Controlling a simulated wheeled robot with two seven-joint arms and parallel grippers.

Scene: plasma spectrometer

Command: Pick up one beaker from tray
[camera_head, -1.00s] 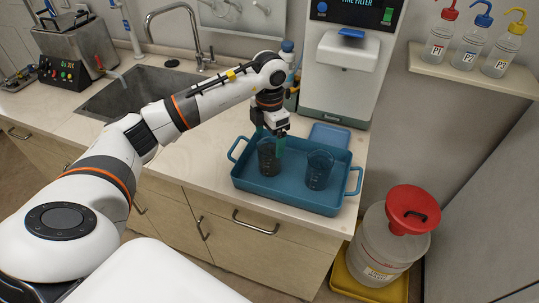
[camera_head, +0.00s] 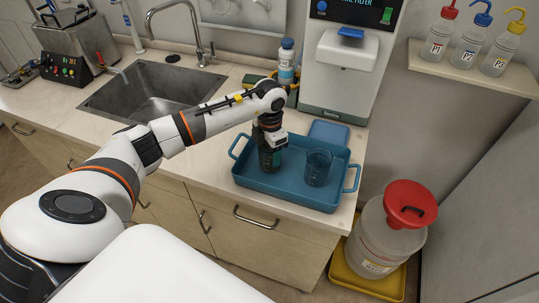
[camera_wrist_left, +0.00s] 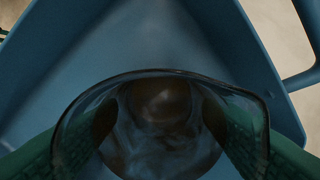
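Two dark, see-through beakers stand in the blue tray (camera_head: 243,178). In the head view my left gripper (camera_head: 270,150) points down at the left beaker (camera_head: 270,163) and partly hides it. The right beaker (camera_head: 318,168) stands apart from it, with nothing at it. In the left wrist view the left beaker's rim (camera_wrist_left: 165,72) fills the lower middle. Green finger pads (camera_wrist_left: 160,148) lie on both sides of it, partly seen through the glass. I cannot tell whether they press on it. The beaker looks upright and still in the tray. My right gripper is not in view.
A white machine (camera_head: 345,60) stands behind the tray, with a flat blue item (camera_head: 329,133) at its foot. A white bottle (camera_head: 286,62) stands behind my arm. The sink (camera_head: 150,90) is to the left. A waste container with a red funnel (camera_head: 408,204) stands right of the counter.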

